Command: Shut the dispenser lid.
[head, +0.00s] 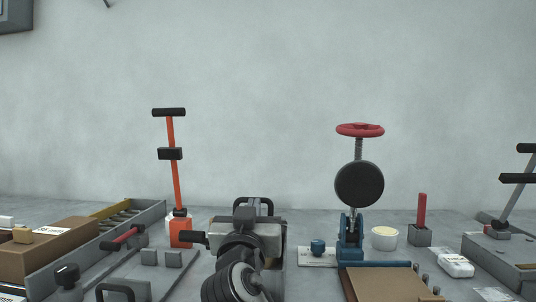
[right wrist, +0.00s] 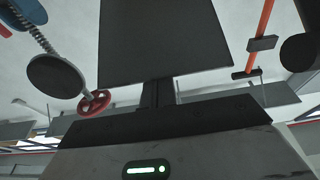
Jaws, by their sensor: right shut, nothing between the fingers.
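I cannot tell for sure which object is the dispenser. A small white box (head: 455,266) with dark markings lies on the right of the bench in the head view; its lid state is too small to read. My right gripper (head: 245,214) is at the middle of the head view, seen from behind and low over the bench. It is shut and empty, well left of the white box, and its fingertips are mostly hidden by its own body. The right wrist view shows a dark flat plate close to the camera. My left gripper is out of view.
A blue press (head: 350,250) with a red handwheel (head: 360,130) and black disc (head: 359,185) stands right of my gripper. An orange lever (head: 176,180) rises at left. A white bowl (head: 384,238), brown box (head: 45,258) and grey tray (head: 145,282) crowd the bench.

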